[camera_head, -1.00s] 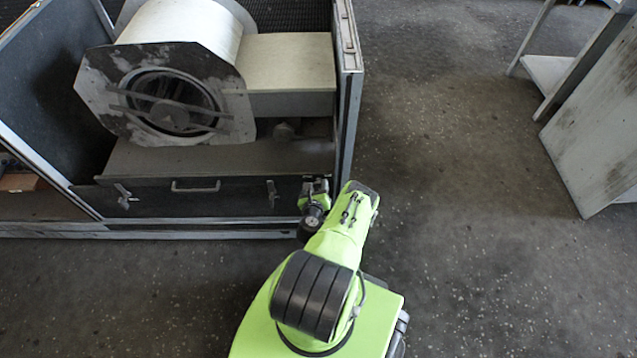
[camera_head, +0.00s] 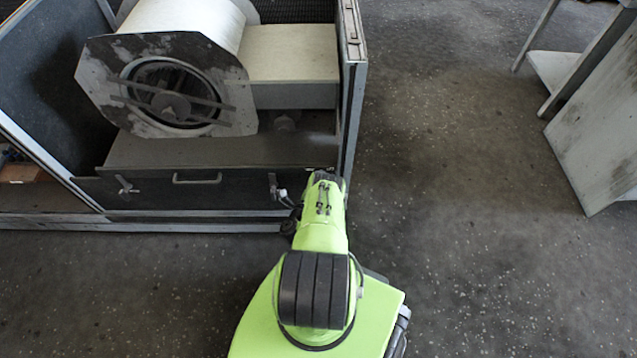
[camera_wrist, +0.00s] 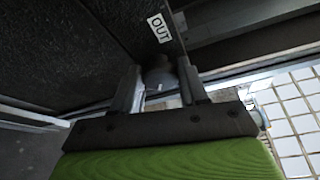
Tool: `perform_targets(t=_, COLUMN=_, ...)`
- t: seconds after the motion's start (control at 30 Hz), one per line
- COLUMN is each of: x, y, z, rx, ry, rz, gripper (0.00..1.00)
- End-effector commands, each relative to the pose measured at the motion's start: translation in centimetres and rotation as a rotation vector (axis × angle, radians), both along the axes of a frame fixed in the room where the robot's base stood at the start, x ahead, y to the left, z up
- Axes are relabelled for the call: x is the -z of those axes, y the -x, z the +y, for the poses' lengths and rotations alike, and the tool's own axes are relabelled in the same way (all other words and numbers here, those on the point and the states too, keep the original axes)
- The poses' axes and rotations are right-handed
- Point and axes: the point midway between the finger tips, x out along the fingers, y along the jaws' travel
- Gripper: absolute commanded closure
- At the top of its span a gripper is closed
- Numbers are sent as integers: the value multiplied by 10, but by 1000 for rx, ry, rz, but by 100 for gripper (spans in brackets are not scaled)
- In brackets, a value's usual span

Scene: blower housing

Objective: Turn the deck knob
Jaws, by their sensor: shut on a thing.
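The deck knob (camera_wrist: 158,77) is a dark grey rounded piece in the wrist view, sitting between my two fingertips near the black panel. My gripper (camera_wrist: 160,83) is shut on it, with one finger on each side. In the head view my gripper (camera_head: 285,195) is at the right end of the black front panel (camera_head: 150,196) of the blower housing, largely hidden by my arm. I cannot make out the knob in the head view.
A white "OUT" label (camera_wrist: 160,28) is on the panel beyond the fingers. The blower (camera_head: 165,95) sits above the panel, which carries a handle (camera_head: 197,180) and latches (camera_head: 126,186). A grey stand (camera_head: 600,130) is at the right; the floor between is clear.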

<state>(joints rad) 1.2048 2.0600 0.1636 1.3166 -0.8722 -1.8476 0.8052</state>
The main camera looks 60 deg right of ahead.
Motion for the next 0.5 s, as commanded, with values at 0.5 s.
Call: perform_targets(t=0.5, x=6, y=0, z=1, rx=0, ry=172, rz=342, gripper=87)
